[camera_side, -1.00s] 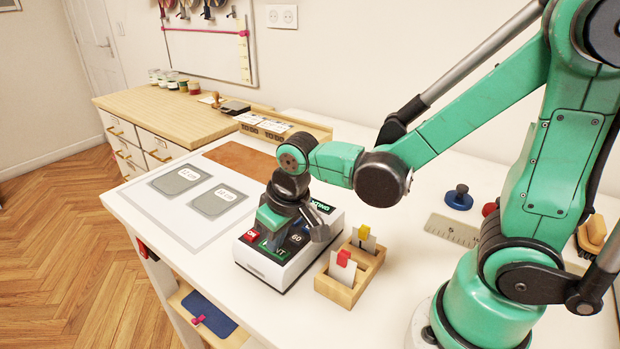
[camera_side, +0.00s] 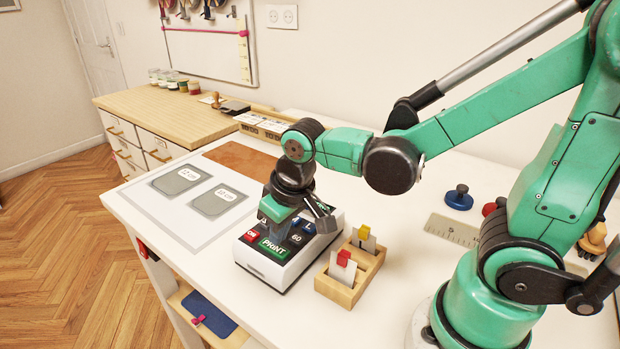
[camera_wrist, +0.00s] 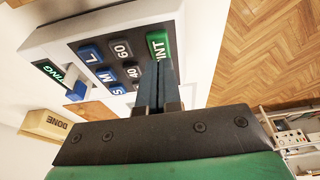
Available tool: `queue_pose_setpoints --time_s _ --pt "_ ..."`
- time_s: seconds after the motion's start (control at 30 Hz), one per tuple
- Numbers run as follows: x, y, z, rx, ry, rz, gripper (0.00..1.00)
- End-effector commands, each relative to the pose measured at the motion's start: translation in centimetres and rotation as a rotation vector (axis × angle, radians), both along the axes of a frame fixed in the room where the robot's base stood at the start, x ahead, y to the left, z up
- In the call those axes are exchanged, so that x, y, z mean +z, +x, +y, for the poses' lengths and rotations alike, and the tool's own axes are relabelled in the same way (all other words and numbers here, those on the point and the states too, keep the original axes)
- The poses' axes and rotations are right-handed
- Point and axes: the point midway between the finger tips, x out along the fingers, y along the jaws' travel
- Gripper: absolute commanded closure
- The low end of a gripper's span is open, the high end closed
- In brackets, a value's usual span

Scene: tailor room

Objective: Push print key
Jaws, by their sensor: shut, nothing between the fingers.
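The print key is a green key (camera_side: 273,247) at the near edge of a white label machine (camera_side: 288,275). In the wrist view the green key (camera_wrist: 158,45) is partly covered by my fingers. My gripper (camera_side: 281,229) is shut and empty, just above the keypad and behind the print key in the side view. In the wrist view the closed fingertips (camera_wrist: 167,66) overlap the key's lower end; I cannot tell whether they touch it.
A wooden box with cards (camera_side: 350,271) stands close to the machine's right. A mat with two grey plates (camera_side: 203,192) lies to the left. A ruler (camera_side: 455,231) and a blue knobbed disc (camera_side: 459,198) are farther right. A wooden block marked DONE (camera_wrist: 50,124) shows in the wrist view.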

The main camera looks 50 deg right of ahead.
Motion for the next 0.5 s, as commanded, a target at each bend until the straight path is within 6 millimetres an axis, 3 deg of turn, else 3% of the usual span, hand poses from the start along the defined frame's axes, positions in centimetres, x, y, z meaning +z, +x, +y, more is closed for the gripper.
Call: queue_pose_setpoints --time_s 0.3,0.5 --pt "3.5 -0.9 0.0 0.001 -0.001 0.002 1.0" --pt "4.8 -1.3 0.0 0.001 -0.002 0.003 1.0"
